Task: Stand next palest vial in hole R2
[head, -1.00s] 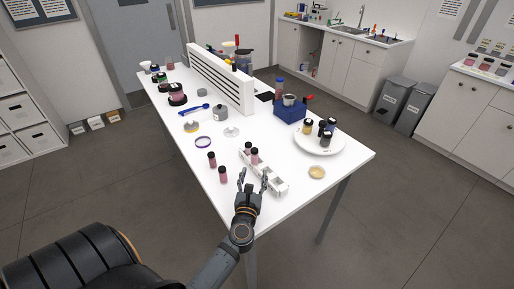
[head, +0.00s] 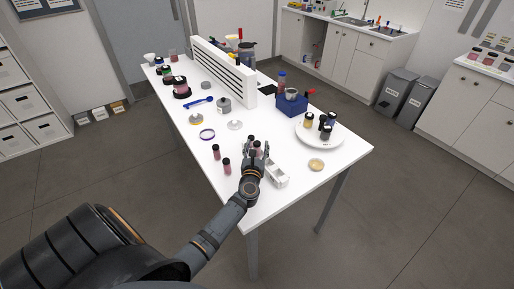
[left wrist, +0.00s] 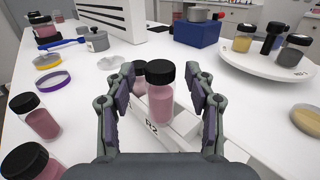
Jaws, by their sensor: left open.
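A pink vial with a black cap (left wrist: 160,100) stands upright at the white rack, by the label R2, between the fingers of my left gripper (left wrist: 160,108). The gripper is open, with a gap to the vial on both sides. The gripper also shows in the head view (head: 255,150), over the far end of the rack (head: 278,175). Another black-capped vial (left wrist: 138,68) is just behind, mostly hidden. My right gripper is not in view.
A round white plate (head: 301,137) with several jars and a blue block (head: 291,104) stand to the right. A yellowish dish (head: 316,164) lies near the right edge. A purple ring (head: 207,134) and a grey pot (head: 224,104) are farther back.

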